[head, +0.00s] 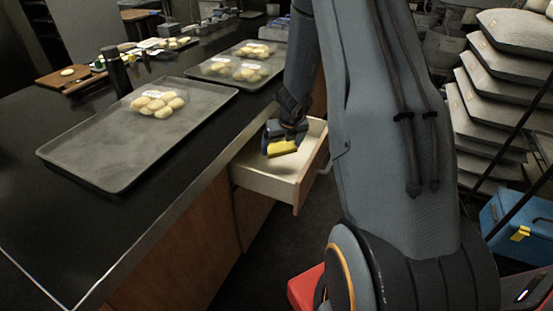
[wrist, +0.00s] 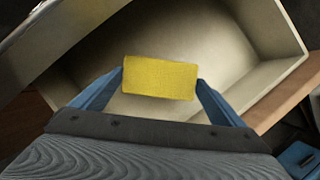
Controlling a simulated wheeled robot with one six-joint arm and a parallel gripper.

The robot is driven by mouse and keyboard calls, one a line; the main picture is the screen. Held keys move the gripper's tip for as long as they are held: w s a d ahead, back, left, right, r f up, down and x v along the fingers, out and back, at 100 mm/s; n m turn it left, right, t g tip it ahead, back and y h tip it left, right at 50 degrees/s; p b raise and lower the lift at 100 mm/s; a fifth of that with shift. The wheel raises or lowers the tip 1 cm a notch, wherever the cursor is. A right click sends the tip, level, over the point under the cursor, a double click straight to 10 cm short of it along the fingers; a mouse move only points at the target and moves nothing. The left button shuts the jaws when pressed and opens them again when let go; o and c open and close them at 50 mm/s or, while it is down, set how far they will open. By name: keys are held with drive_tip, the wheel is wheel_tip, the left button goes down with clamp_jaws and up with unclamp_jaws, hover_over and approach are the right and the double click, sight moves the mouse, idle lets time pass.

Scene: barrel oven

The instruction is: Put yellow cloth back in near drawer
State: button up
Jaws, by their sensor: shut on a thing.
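The yellow cloth (head: 282,148) is a small flat block, held over the open drawer (head: 262,182) below the dark counter. In the wrist view the yellow cloth (wrist: 160,78) sits between the two blue fingers of my gripper (wrist: 160,86). My gripper (head: 283,140) is shut on it at the drawer's opening. The pale inside of the drawer (wrist: 225,50) shows behind and below the cloth and looks empty. Whether the cloth touches the drawer's floor cannot be told.
On the counter stand a near tray (head: 90,150) with a pack of buns (head: 158,103) and a farther tray (head: 215,70) with more packs. A dark cylinder (head: 116,70) stands behind. Stacked grey sacks (head: 490,110) and a blue box (head: 520,225) are at the right.

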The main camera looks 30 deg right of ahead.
sight(278, 160)
wheel_tip(278, 160, down, 6)
drive_tip(key=b, duration=0.5)
drive_tip(key=shift+r, duration=0.2)
drive_tip(key=shift+w+r, duration=0.1)
drive_tip(key=shift+r, duration=0.05)
drive_tip(key=shift+w+d+r+p, duration=0.15)
drive_tip(key=shift+w+p, duration=0.55)
drive_tip(key=shift+p, duration=0.55)
drive_tip(key=w+p, duration=0.2)
drive_tip(key=p, duration=0.1)
drive_tip(key=shift+w+d, duration=0.1)
drive_tip(key=shift+f+b, duration=0.7)
drive_tip(key=shift+f, duration=0.1)
drive_tip(key=shift+w+f, duration=0.1)
drive_tip(key=o, duration=0.7)
